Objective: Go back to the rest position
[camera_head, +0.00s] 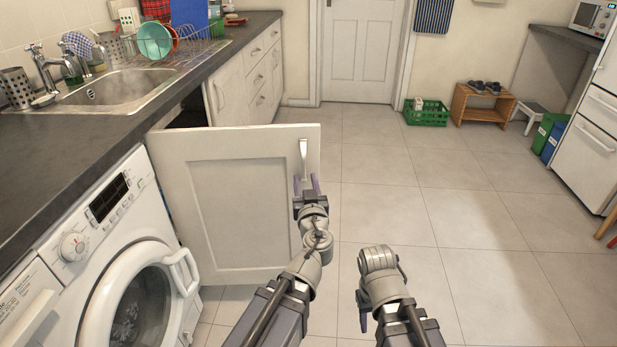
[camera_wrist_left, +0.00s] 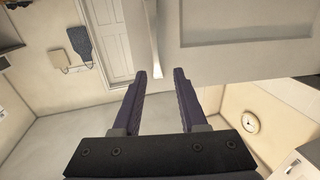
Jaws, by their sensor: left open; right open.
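My left gripper (camera_head: 307,186) is at the free edge of the open cabinet door (camera_head: 235,210), just below its upright metal handle (camera_head: 304,160). In the left wrist view my left gripper (camera_wrist_left: 158,85) has its two purple fingers apart with nothing between them. The handle (camera_wrist_left: 155,45) and the door (camera_wrist_left: 235,50) show beyond the fingertips. I cannot tell whether a finger touches the handle. My right gripper (camera_head: 363,318) is low in the middle of the head view, over the floor. It is mostly hidden behind its own arm, and nothing is seen held in it.
The washer (camera_head: 120,270) stands at the left under the dark counter (camera_head: 90,150), next to the open cabinet door. A sink (camera_head: 115,90) and a dish rack (camera_head: 185,45) are on the counter.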

